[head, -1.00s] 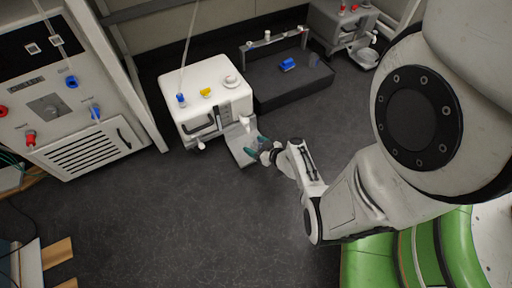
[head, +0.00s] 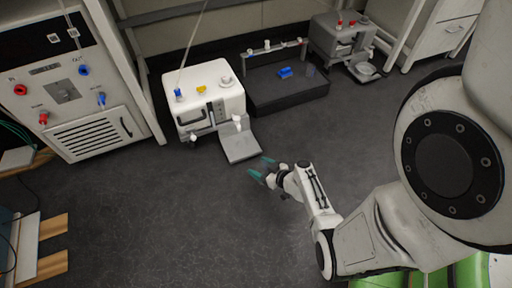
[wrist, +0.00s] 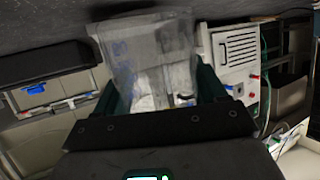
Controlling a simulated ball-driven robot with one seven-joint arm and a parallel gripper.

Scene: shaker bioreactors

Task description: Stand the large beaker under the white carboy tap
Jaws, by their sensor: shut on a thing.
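The white carboy (head: 211,92) stands on the floor left of centre in the head view. Its tap (head: 238,121) is on the front, above a grey plate (head: 240,146) that looks bare. My gripper (head: 263,168) is in front of that plate and to its right, apart from the tap. In the wrist view the teal fingers are shut on the large clear beaker (wrist: 150,58), which has faint blue markings. White shapes show through its wall. The beaker is hard to make out in the head view.
A dark tray (head: 287,98) with a small blue item stands right of the carboy, and a grey carboy (head: 342,42) with red caps stands beyond it. A panelled cabinet (head: 85,130) stands at left. The floor in front is clear.

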